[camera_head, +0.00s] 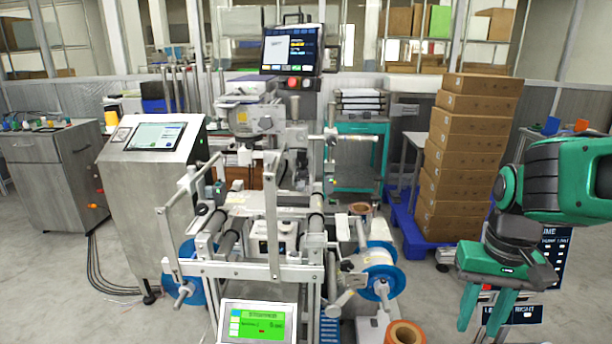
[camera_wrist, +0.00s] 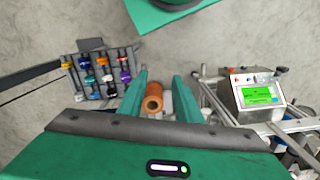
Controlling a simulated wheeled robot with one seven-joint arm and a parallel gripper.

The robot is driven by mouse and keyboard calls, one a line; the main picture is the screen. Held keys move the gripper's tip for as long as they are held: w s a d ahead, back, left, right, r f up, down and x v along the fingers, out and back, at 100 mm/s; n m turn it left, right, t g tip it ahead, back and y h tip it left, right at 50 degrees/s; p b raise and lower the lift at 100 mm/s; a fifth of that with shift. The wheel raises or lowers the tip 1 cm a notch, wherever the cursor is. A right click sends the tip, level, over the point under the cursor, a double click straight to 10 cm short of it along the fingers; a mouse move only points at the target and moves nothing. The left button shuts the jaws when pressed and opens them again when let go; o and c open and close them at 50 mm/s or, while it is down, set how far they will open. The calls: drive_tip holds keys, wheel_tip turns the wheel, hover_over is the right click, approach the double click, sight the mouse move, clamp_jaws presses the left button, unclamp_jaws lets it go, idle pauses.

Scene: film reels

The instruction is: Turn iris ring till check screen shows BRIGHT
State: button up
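My gripper (camera_head: 487,308) hangs at the right of the head view with its two green fingers pointing down and apart. It is open, and nothing is held between the fingers in the wrist view (camera_wrist: 160,92). I cannot pick out an iris ring in either view. A dark panel (camera_head: 550,262) with white lettering stands behind my gripper; its lower part shows letters like "RIGHT", with the rest covered. A small screen lit green (camera_head: 258,324) sits at the bottom centre, and a green screen also shows in the wrist view (camera_wrist: 258,96); its text is too small to read surely.
An orange-brown roll (camera_head: 405,333) stands low at the front; one shows beyond my fingers in the wrist view (camera_wrist: 153,98). A roller machine (camera_head: 235,270) with blue-flanged reels fills the centre. Stacked cartons (camera_head: 465,150) stand behind. A rack of coloured spools (camera_wrist: 100,72) lies left in the wrist view.

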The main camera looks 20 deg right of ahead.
drive_tip(key=o, duration=0.4)
drive_tip(key=shift+o, duration=0.5)
drive_tip(key=shift+s+d+r, duration=0.2)
drive_tip(key=shift+d, duration=0.05)
drive_tip(key=w+d+t+h, duration=0.3)
drive_tip(key=w+t, duration=0.1)
drive_tip(key=w, duration=1.2)
drive_tip(key=w+d+t+h, duration=0.3)
drive_tip(key=w+t, duration=0.1)
drive_tip(key=w, duration=1.1)
drive_tip(key=n+t+y, duration=0.5)
drive_tip(key=n+t, duration=0.1)
drive_tip(key=t, duration=0.4)
approach(303, 173)
drive_tip(key=w, duration=1)
drive_tip(key=shift+w+d, duration=0.25)
drive_tip(key=shift+w, duration=0.05)
